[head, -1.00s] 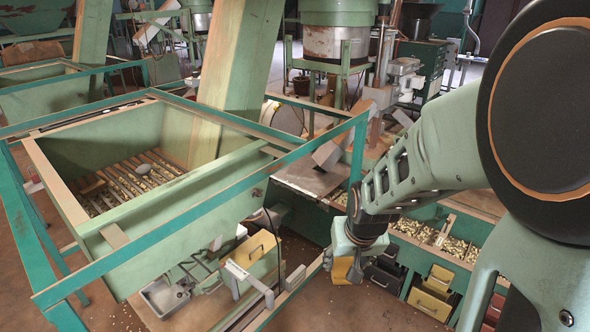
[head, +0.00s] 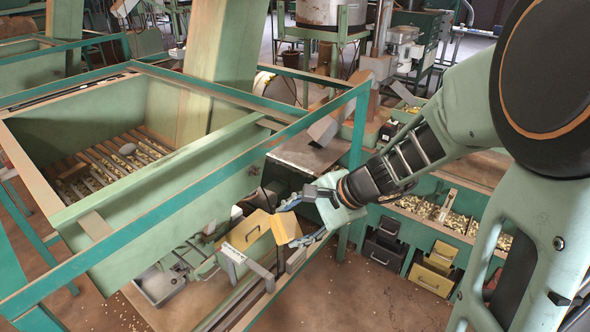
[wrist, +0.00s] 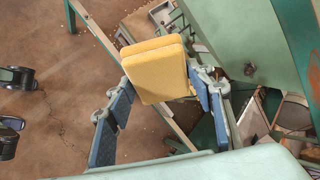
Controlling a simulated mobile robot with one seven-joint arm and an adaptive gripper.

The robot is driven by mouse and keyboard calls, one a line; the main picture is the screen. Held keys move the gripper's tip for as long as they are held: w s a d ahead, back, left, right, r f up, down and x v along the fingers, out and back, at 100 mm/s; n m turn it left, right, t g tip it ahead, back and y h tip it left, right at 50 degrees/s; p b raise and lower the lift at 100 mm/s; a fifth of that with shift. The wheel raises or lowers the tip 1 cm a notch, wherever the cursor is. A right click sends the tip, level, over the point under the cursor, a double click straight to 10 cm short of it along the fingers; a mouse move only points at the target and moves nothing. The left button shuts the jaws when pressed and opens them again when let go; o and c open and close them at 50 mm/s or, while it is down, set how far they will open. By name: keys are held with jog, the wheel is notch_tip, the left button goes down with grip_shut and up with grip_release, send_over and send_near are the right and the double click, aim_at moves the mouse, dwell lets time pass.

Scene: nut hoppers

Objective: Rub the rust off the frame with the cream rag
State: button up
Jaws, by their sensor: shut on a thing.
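My gripper (head: 298,222) is shut on a folded yellow-cream rag (head: 285,227), held in the air right of the hopper's lower part. In the wrist view the rag (wrist: 160,68) is a thick folded pad between the blue fingers. The teal frame (head: 215,205) runs around the green hopper (head: 165,190), with its near rail left of and above my gripper. Brown-orange wear shows along rail edges; I cannot tell which patch is the rust meant. The rag appears apart from the frame. In the wrist view a teal rail (wrist: 290,40) stands to the right.
Dark drawers (head: 383,248) and a yellow drawer (head: 432,273) stand right, below troughs of nuts (head: 455,220). The brown floor (head: 345,300) in front is clear.

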aim_at(290, 134)
jog(key=w+r+m+t, duration=0.1)
jog(key=w+a+r+m+t+y+b, duration=0.1)
jog(key=w, duration=0.1)
jog(key=w+r+m+t+y, duration=0.1)
jog(key=m, duration=0.1)
jog(key=shift+w+a+r+t+b, duration=0.25)
jog(key=shift+a+r+t+b, duration=0.05)
jog(key=shift+a+r+t, duration=0.1)
jog(key=w+d+r+m+t+b, duration=0.1)
jog(key=w+d+r+m+t, duration=0.1)
jog(key=w+r+m+t, duration=0.25)
jog(key=w+a, duration=0.4)
jog(key=shift+w+a+r+h+b, duration=0.15)
jog(key=shift+a+h+b, duration=0.05)
jog(key=shift+h+b, duration=0.15)
jog(key=shift+n, duration=0.25)
jog(key=shift+w+a+b, duration=0.6)
jog(key=shift+a+b, duration=0.05)
jog(key=shift+a, duration=0.1)
jog(key=shift+w+d, duration=1.35)
jog(key=shift+w, duration=0.2)
jog(key=shift+w+d+r, duration=0.1)
jog(key=shift+w+d, duration=0.65)
jog(key=shift+w, duration=0.3)
jog(key=shift+w+d+f, duration=0.1)
jog(key=shift+w+d, duration=0.7)
jog(key=shift+w, duration=0.3)
jog(key=shift+w+d+r, duration=0.1)
jog(key=shift+w+d, duration=0.65)
jog(key=shift+w, duration=0.3)
